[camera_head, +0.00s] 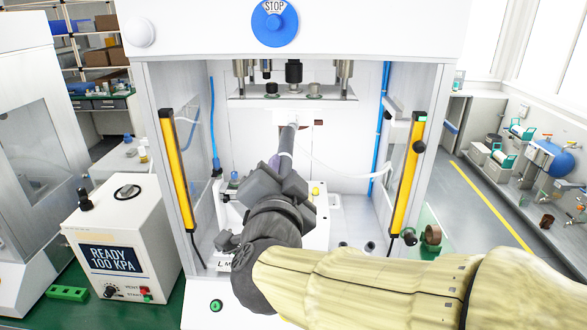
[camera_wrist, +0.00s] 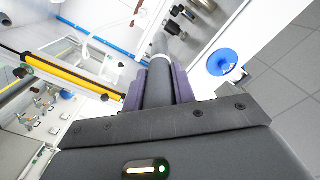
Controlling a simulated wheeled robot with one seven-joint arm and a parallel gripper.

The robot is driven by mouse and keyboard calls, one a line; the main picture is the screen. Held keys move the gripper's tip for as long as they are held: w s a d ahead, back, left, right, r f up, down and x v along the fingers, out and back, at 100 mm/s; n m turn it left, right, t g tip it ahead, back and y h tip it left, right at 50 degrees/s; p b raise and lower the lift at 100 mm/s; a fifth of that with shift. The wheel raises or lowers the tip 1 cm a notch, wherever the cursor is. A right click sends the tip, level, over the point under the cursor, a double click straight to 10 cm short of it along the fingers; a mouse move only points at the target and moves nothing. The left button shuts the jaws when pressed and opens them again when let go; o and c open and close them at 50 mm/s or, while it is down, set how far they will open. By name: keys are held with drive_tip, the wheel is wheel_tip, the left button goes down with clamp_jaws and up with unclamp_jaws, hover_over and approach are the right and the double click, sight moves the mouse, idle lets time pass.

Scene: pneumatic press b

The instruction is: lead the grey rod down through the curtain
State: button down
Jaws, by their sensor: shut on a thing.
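The grey rod (camera_head: 289,137) is held in my gripper (camera_head: 276,163) and points away from me, toward the middle of the press opening. It has a pale band near the fingers. In the wrist view the rod (camera_wrist: 159,88) stands between two purple finger pads, its far end beyond them. The light curtain shows as two yellow bars, left (camera_head: 177,160) and right (camera_head: 408,175), at the sides of the opening; one bar (camera_wrist: 62,76) also shows in the wrist view. The rod lies between the bars in the picture; I cannot tell how far it crosses their plane. My gripper hides its near end.
The press tooling plate (camera_head: 292,91) hangs at the top of the opening. A white fixture (camera_head: 316,222) stands below, partly behind my arm. A control box reading READY 100 KPA (camera_head: 118,245) stands at left. A blue STOP button (camera_head: 274,24) is above. A thin white hose crosses the opening.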

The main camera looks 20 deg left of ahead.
sight(287, 139)
drive_tip(key=shift+p+x, duration=0.45)
drive_tip(key=shift+x, duration=6.6)
drive_tip(key=shift+s, duration=0.1)
wheel_tip(287, 139, down, 9)
drive_tip(key=b, duration=0.8)
drive_tip(key=shift+f, duration=0.15)
wheel_tip(287, 139, down, 9)
drive_tip(key=b, duration=0.9)
drive_tip(key=shift+f, duration=0.1)
